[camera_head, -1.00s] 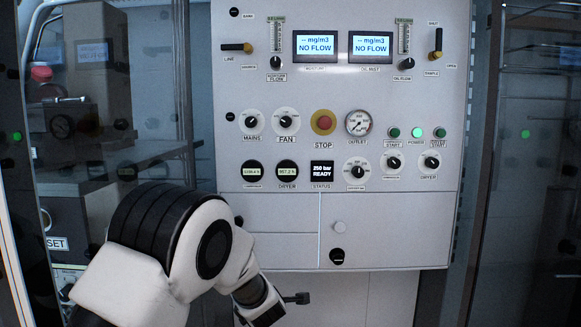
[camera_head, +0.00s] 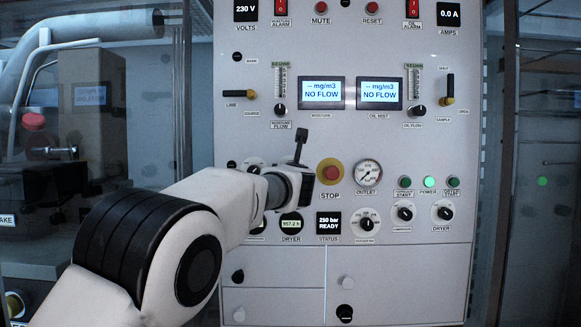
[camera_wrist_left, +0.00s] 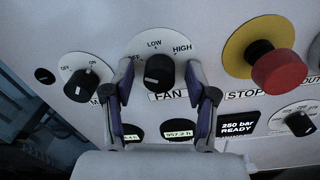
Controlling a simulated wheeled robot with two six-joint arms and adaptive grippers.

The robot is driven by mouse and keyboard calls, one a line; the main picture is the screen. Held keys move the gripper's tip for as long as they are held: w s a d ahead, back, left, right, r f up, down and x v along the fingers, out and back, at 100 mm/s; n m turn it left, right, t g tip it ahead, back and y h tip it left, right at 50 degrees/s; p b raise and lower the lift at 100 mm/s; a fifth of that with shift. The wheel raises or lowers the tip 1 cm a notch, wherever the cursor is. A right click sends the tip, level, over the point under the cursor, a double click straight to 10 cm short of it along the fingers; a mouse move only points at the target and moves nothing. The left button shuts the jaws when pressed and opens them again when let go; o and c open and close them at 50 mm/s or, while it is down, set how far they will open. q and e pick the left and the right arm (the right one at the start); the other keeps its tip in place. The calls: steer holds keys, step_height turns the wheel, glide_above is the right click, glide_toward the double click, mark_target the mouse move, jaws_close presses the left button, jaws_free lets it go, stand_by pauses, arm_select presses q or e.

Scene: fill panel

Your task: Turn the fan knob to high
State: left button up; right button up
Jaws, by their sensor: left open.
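The fan knob (camera_wrist_left: 159,72) is a black knob on a white round dial. It shows in the left wrist view above the FAN label, with OFF, LOW and HIGH around it. I cannot tell for sure which mark it points at. My left gripper (camera_wrist_left: 160,82) is open, with one finger on each side of the fan knob; contact with it is not clear. In the head view my left gripper (camera_head: 302,165) is in front of the panel and hides most of the fan dial.
The mains knob (camera_wrist_left: 78,86) is left of the fan knob. The red STOP button (camera_wrist_left: 278,70) on its yellow ring sticks out close to the right. Round displays (camera_wrist_left: 178,129) sit below. The grey panel (camera_head: 400,265) carries several other knobs, gauges and lights.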

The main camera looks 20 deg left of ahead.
arm_select(q)
steer(key=shift+s+d, duration=0.1)
steer(key=shift+s, duration=0.1)
jaws_close()
steer(key=shift+m, duration=0.4)
steer(key=shift+r+m+t+h+p, duration=0.1)
steer(key=shift+m+t+h+p, duration=0.25)
steer(key=shift+m+p, duration=8.45)
steer(key=m+b, duration=0.6)
steer(key=shift+m, duration=0.3)
